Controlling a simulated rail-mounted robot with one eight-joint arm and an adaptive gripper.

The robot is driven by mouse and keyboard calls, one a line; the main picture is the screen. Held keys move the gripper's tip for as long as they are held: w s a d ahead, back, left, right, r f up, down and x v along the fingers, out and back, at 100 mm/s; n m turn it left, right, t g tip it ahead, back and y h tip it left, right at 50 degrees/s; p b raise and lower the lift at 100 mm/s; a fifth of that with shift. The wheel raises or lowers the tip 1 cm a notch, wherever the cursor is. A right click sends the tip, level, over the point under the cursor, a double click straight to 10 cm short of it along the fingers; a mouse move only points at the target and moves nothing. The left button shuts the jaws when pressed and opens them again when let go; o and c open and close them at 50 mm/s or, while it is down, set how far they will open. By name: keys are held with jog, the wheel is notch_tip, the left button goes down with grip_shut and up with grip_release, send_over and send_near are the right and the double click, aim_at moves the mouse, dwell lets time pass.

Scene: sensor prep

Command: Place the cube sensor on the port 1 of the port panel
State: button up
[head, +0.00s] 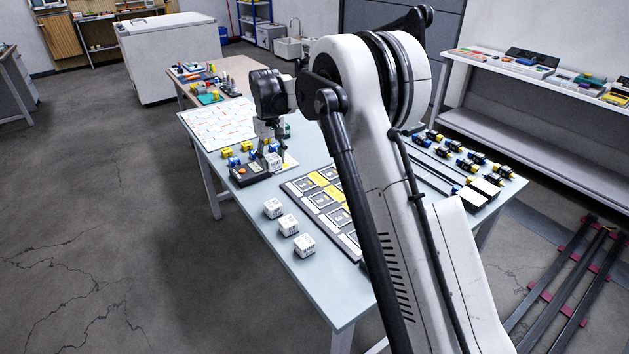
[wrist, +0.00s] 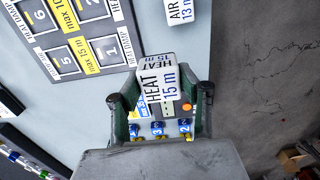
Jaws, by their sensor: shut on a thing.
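My gripper (head: 271,146) is shut on a white cube sensor (wrist: 156,86) marked HEAT 15 m in the wrist view, where my gripper (wrist: 164,98) has a finger on each side of it. In the head view the held cube (head: 273,161) is over the table's far left part, beside a dark device with a display (head: 246,171). The port panel (head: 293,192) lies nearer and to the right of the cube. In the wrist view, port 1 (wrist: 110,50) of the panel is empty, up and left of the cube.
Three white cubes (head: 288,225) stand in a row along the table's left edge; one (wrist: 180,12), marked AIR 13 m, shows in the wrist view. Blue and yellow connectors (wrist: 158,129) stand below the held cube there. Black devices (head: 466,158) fill the table's right side.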

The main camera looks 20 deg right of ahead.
jog(key=shift+w+d+f, duration=0.2)
jog(key=shift+w+d, duration=0.05)
send_over(305, 184)
notch_tip(305, 184, down, 7)
jog(key=shift+s+r, duration=0.15)
jog(key=shift+f, duration=1.9)
jog(key=shift+f+b, duration=0.25)
jog(key=shift+b, duration=0.1)
jog(key=o, duration=1.2)
jog(key=shift+c, duration=0.2)
jog(key=shift+r, duration=0.1)
